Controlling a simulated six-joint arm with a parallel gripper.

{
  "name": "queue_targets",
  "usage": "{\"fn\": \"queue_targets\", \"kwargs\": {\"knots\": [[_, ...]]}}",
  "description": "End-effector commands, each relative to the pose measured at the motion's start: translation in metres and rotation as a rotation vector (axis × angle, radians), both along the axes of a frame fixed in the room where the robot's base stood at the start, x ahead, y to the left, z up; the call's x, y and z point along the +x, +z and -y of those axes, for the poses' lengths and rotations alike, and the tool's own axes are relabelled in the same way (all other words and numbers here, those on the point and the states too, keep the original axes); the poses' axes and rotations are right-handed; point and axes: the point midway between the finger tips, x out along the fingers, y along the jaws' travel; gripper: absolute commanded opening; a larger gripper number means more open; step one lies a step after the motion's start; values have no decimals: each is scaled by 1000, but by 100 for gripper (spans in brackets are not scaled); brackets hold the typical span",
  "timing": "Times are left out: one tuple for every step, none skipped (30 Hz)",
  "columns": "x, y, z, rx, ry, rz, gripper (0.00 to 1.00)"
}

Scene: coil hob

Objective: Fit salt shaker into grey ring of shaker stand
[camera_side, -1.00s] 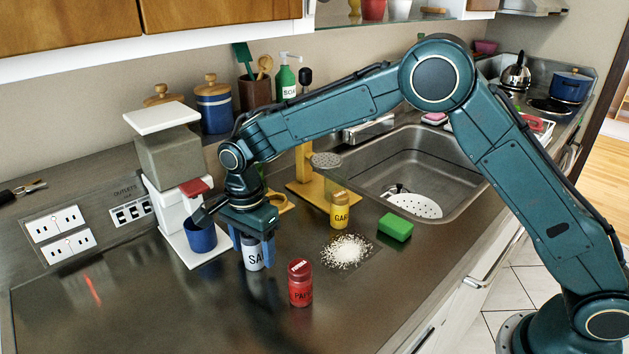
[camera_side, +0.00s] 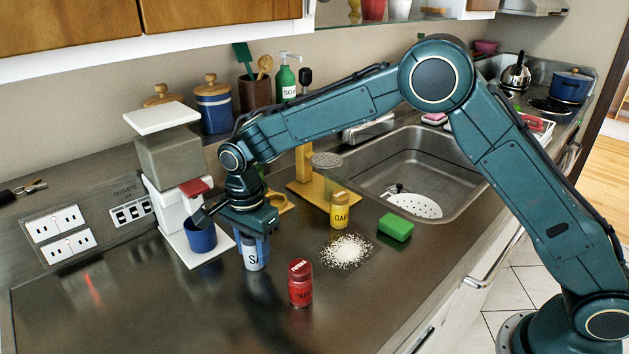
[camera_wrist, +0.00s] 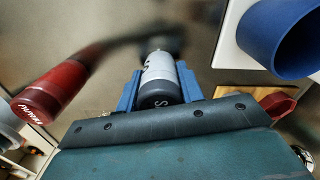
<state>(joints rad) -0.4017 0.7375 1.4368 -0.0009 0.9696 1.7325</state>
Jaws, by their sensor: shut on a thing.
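The salt shaker (camera_side: 253,258), white with a dark cap, is upright between the fingers of my gripper (camera_side: 254,246). In the wrist view my gripper (camera_wrist: 159,88) has blue fingers on both sides of the shaker (camera_wrist: 160,70), whose dark S-marked cap faces the camera. Whether its base touches the counter is unclear. A yellow stand (camera_side: 303,165) rises behind and to the right of my gripper. It carries a grey round part (camera_side: 326,160), which may be the grey ring, and a yellow ring (camera_side: 286,204) partly hidden by my gripper.
A red paprika shaker (camera_side: 300,284) stands just right of the salt shaker. A blue cup (camera_side: 200,236) sits on the white machine (camera_side: 172,205) close on the left. The front left counter is clear.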

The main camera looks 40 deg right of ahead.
Motion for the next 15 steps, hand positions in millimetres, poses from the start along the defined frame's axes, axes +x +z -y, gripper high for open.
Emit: {"fn": "queue_targets", "kwargs": {"knots": [[0,1,0,0,0,1,13],[0,1,0,0,0,1,13],[0,2,0,0,0,1,13],[0,2,0,0,0,1,13],[0,3,0,0,0,1,13],[0,5,0,0,0,1,13],[0,7,0,0,0,1,13],[0,9,0,0,0,1,13],[1,12,0,0,0,2,13],[1,14,0,1,0,3,13],[1,18,0,2,0,4,13],[1,23,0,2,0,3,13],[1,27,0,2,0,4,13],[1,31,0,2,0,5,13],[1,37,0,2,0,4,13]]}}
